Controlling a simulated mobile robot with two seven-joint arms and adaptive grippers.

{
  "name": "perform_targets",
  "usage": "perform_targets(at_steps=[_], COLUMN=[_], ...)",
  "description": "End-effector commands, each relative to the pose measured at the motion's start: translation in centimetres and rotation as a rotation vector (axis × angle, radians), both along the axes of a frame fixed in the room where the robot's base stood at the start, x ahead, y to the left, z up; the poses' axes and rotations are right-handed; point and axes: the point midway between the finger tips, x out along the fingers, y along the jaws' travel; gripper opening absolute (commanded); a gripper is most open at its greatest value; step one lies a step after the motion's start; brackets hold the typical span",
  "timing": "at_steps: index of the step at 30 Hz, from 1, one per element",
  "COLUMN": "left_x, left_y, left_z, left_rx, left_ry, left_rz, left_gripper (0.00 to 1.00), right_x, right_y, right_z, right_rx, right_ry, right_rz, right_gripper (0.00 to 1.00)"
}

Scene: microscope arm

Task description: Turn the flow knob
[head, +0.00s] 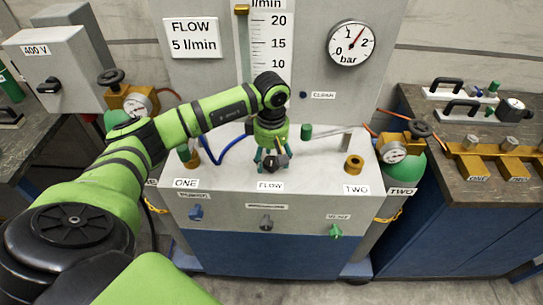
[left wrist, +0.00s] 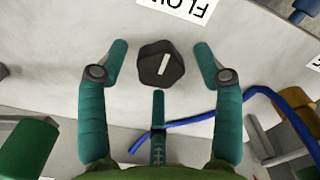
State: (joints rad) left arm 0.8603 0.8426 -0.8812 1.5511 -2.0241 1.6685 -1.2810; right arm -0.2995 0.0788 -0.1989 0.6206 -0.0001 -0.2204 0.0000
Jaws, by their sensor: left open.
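The flow knob (left wrist: 162,66) is a black, many-sided knob with a white pointer line, set on the pale panel beside the FLOW label (left wrist: 190,8). In the head view the dark knob (head: 277,161) shows just above the FLOW label (head: 270,186), partly covered by my gripper. My left gripper (head: 270,163) points down over it. In the left wrist view the teal fingers of my left gripper (left wrist: 161,60) are open, one on each side of the knob, with a visible gap on both sides. A third finger is below it. My right gripper is not in view.
A blue hose (head: 228,149) runs left of the gripper. Brass fittings (head: 353,164) and a green cylinder (head: 306,131) stand on the panel. The front face has a blue knob (head: 196,212), a grey knob (head: 266,222) and a green knob (head: 336,231). A gauge (head: 351,43) is behind.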

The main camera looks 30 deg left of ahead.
Motion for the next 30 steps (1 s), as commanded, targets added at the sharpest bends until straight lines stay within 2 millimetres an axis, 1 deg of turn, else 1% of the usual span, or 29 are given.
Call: perform_targets(at_steps=[2, 3, 5, 6, 14, 20, 26, 30], left_x=[0.0, 0.0, 0.0, 0.0, 0.0, -0.1, 0.0, 0.0], left_y=[0.0, 0.0, 0.0, 0.0, 0.0, 0.0, 0.0, 0.0], left_z=[0.0, 0.0, 0.0, 0.0, -0.1, -0.2, -0.3, -0.4], left_rx=[0.000, 0.000, 0.000, 0.000, 0.000, 0.001, 0.002, 0.002], left_ry=[0.000, 0.000, 0.000, 0.000, 0.001, 0.002, 0.002, 0.001], left_rz=[0.000, 0.000, 0.000, 0.000, 0.004, 0.053, 0.175, 0.297], left_gripper=[0.67, 0.51, 0.27, 0.11, 0.10, 0.10, 0.10, 0.10], right_x=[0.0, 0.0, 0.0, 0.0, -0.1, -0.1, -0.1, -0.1], right_y=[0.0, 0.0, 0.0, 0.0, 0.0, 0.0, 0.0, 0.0], right_z=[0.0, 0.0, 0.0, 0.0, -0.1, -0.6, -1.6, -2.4], right_rx=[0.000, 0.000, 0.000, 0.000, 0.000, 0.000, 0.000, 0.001], right_ry=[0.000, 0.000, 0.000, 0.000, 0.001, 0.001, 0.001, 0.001], right_rz=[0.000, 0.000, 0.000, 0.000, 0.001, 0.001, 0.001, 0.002], right_gripper=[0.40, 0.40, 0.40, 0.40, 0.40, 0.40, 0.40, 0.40])
